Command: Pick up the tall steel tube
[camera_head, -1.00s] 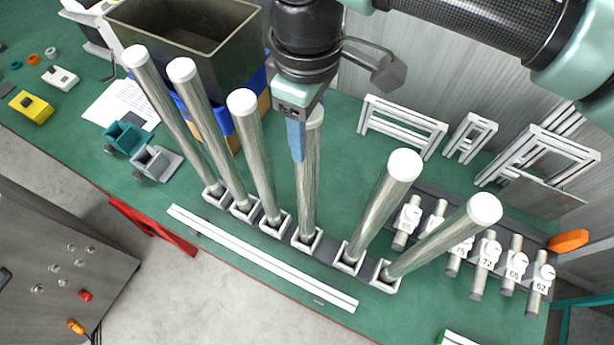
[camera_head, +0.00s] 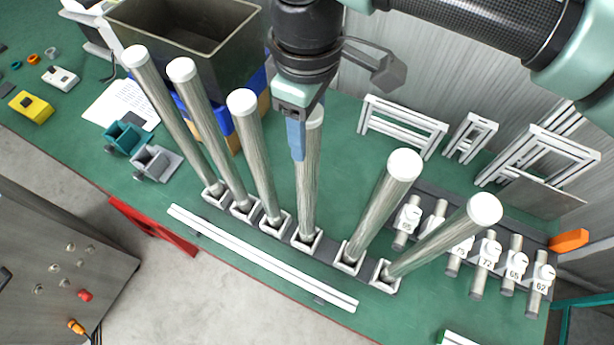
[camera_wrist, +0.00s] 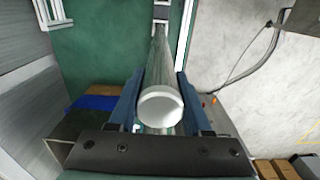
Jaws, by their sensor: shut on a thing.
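Several tall steel tubes with white tops stand in a row of square sockets on the green table in the head view. My gripper (camera_head: 298,140) is at the fourth tube from the left (camera_head: 309,190), near its top. It is shut on this tube, which still has its lower end in its socket (camera_head: 306,238). In the wrist view the tube (camera_wrist: 160,104) runs between the two blue fingers (camera_wrist: 158,112), its white top toward the camera. The neighbouring tubes are the third from the left (camera_head: 256,150) and the fifth (camera_head: 382,205).
A dark open bin (camera_head: 185,75) stands behind the left tubes. White frames (camera_head: 403,122) stand at the back right. Short numbered tubes (camera_head: 486,250) sit in a rack at the right. A long white rail (camera_head: 262,258) lies in front of the sockets.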

